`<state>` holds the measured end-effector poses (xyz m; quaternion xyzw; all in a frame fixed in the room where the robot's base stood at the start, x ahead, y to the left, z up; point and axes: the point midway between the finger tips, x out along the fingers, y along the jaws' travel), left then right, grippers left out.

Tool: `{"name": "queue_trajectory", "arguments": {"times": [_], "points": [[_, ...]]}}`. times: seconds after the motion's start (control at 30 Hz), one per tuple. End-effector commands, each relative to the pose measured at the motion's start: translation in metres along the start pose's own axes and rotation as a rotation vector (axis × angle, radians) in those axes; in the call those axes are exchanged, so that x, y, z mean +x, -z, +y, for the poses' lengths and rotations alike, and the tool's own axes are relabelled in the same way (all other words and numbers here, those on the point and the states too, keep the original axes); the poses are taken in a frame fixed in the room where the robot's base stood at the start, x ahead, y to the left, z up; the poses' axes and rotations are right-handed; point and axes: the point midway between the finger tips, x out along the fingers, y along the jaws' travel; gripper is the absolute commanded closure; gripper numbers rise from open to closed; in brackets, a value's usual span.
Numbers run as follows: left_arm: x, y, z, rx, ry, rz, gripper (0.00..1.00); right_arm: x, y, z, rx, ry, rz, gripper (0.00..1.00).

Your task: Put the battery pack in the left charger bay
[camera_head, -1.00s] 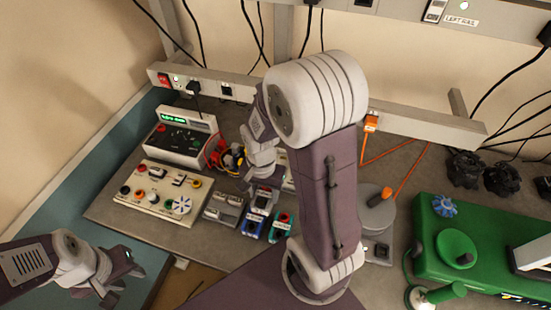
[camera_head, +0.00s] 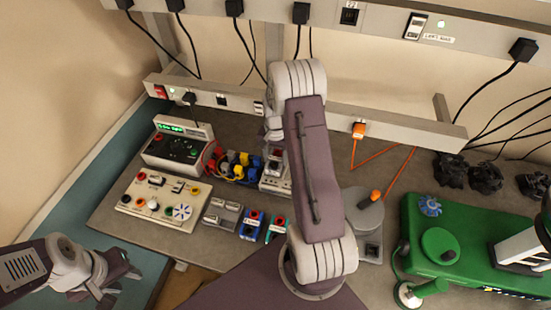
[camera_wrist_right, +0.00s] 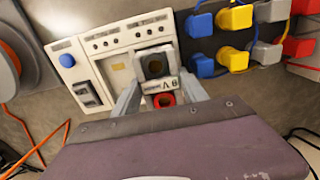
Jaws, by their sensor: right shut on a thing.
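My right gripper (camera_head: 273,160) is over the charger (camera_head: 272,186), its fingers mostly hidden behind my arm. In the right wrist view the right gripper (camera_wrist_right: 162,97) is shut on the battery pack (camera_wrist_right: 164,84), with a white "8V" label and a red ring. The pack is at the bay on the right side of the charger (camera_wrist_right: 82,66) in that view, towards the coloured plugs, which is the left side in the head view. I cannot tell whether it is seated or just above. The other bay (camera_wrist_right: 118,72) looks empty. My left gripper (camera_head: 117,276) is open and empty at lower left.
Blue and yellow plugs (camera_head: 238,165) crowd the charger's left. A switch panel (camera_head: 160,200) and blue-and-red packs (camera_head: 252,225) lie nearer. A round grey device (camera_head: 362,210) with an orange cable stands right, then a green machine (camera_head: 465,245). A power rail (camera_head: 310,118) runs behind.

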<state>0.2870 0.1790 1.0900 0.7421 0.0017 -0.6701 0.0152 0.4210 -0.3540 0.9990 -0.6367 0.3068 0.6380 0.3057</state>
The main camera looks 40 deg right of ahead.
Motion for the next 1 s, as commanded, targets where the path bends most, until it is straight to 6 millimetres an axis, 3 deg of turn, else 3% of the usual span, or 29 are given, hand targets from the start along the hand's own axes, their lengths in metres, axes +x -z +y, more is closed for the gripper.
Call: {"name": "queue_trajectory", "arguments": {"times": [0.13, 0.47, 0.5, 0.53, 0.83, 1.0], "points": [[-0.007, 0.001, 0.000, 0.000, 0.000, 0.000, 0.64, 0.013, 0.000, 0.000, 0.000, 0.000, 0.001, 1.00], [-0.002, 0.000, 0.000, 0.000, 0.000, 0.000, 0.64, 0.019, 0.000, 0.000, 0.000, 0.001, 0.002, 1.00], [-0.003, 0.001, 0.000, 0.000, 0.000, 0.000, 0.64, 0.018, 0.000, 0.000, 0.001, 0.001, 0.002, 0.38], [-0.003, 0.001, 0.000, 0.000, 0.000, 0.000, 0.64, 0.017, 0.000, 0.000, 0.001, 0.001, 0.002, 0.30], [-0.004, 0.001, 0.000, 0.000, 0.000, 0.000, 0.64, 0.017, 0.000, 0.000, 0.001, 0.001, 0.002, 0.27], [-0.002, 0.000, 0.000, 0.000, 0.000, 0.000, 0.64, 0.004, 0.001, -0.001, 0.001, 0.003, 0.005, 0.27]]}}
